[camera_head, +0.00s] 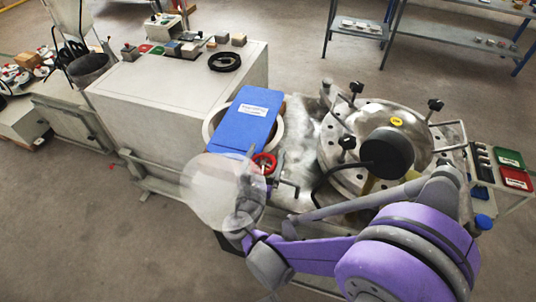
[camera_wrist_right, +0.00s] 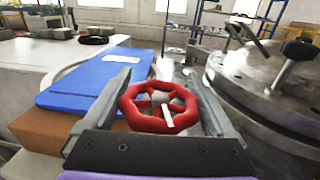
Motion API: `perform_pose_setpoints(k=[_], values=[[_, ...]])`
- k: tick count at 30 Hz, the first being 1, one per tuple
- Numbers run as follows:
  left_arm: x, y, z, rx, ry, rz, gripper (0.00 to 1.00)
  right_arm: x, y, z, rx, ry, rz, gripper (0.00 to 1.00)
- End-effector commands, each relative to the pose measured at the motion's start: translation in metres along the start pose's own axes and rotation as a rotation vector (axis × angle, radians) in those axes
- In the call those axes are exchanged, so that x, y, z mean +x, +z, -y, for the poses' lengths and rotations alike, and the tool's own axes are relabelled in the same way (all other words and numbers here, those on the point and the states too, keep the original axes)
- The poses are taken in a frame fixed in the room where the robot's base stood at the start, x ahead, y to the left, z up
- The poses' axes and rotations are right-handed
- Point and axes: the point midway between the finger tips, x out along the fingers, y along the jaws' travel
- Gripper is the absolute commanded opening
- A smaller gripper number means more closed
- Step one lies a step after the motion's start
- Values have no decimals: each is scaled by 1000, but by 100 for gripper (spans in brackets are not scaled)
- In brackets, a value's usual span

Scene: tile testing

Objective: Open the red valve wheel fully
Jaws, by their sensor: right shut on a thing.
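The red valve wheel (camera_wrist_right: 157,124) sits between the two fingers of my right gripper (camera_wrist_right: 158,75) in the right wrist view. The fingers flank its rim on the left and right, and the gripper is shut on it. In the head view, part of the wheel (camera_head: 264,160) shows below the blue folder, partly covered by my right gripper (camera_head: 256,178) and a pale translucent round shape. How far the wheel is turned cannot be told. My left gripper is not in view.
A blue folder (camera_head: 246,115) lies behind the wheel. A round metal vessel lid (camera_head: 338,155) with clamp knobs stands to the right. A white bench (camera_head: 150,100) with a black ring (camera_head: 224,61) stands at left. Shelving (camera_head: 440,45) is at the back.

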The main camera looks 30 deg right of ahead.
Motion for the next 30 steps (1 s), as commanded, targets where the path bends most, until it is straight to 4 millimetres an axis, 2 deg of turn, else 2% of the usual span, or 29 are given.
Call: perform_pose_setpoints(k=[12, 30], values=[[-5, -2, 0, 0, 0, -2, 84, -2, 0, -8, -2, 349, -1, 35], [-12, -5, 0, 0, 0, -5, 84, -4, 0, -14, -1, 525, -1, 35]])
